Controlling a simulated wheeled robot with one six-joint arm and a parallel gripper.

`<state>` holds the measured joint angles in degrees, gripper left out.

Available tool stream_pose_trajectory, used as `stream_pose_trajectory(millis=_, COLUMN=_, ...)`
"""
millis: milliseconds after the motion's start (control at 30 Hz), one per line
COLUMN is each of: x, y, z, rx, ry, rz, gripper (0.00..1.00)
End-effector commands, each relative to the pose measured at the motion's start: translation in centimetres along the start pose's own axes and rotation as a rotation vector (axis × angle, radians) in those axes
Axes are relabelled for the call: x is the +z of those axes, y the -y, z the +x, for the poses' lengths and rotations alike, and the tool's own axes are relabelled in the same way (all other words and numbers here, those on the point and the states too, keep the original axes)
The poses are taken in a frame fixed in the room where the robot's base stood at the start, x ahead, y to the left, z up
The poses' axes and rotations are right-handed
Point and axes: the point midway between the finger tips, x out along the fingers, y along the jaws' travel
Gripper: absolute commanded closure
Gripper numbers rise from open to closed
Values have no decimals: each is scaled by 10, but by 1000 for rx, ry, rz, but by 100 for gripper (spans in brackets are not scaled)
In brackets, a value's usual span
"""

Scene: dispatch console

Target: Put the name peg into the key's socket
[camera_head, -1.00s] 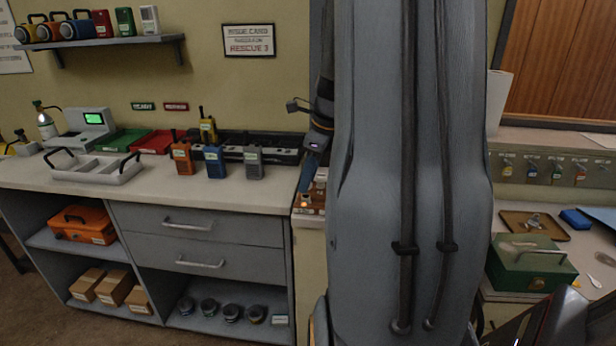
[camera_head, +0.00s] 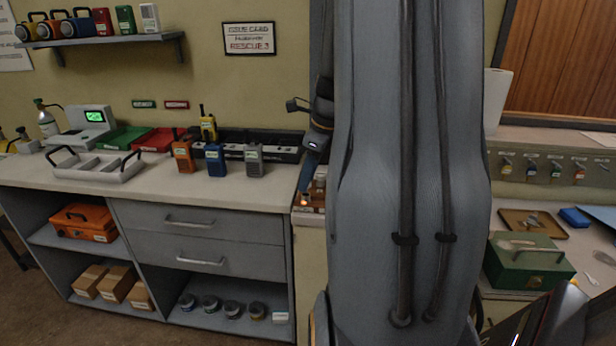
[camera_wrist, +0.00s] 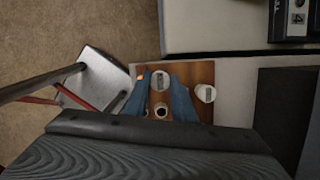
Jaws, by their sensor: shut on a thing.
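In the wrist view my gripper (camera_wrist: 159,80) points down at a wooden board (camera_wrist: 204,71), its two blue fingers on either side of a pale round-topped peg with a grey label (camera_wrist: 160,82). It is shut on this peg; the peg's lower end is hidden. A dark round socket with a pale rim (camera_wrist: 161,110) shows between the fingers, nearer the wrist. A second pale round piece with a grey label (camera_wrist: 205,93) is on the board to the right. In the head view my gripper (camera_head: 305,186) is low over the board, partly hidden by my arm.
A grey counter (camera_head: 220,193) with radios and a tray (camera_head: 95,172) lies left of the board. A green box (camera_head: 528,265) stands on the right desk. In the wrist view a light-topped stand (camera_wrist: 100,80) is left of the board.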

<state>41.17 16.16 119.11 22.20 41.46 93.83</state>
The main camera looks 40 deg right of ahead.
Motion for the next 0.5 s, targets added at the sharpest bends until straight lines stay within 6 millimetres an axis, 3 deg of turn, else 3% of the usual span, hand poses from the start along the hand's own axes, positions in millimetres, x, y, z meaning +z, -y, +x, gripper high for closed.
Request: stream_pose_trajectory(millis=500, x=-2, y=0, z=4, rx=0, ry=0, rz=0, gripper=97)
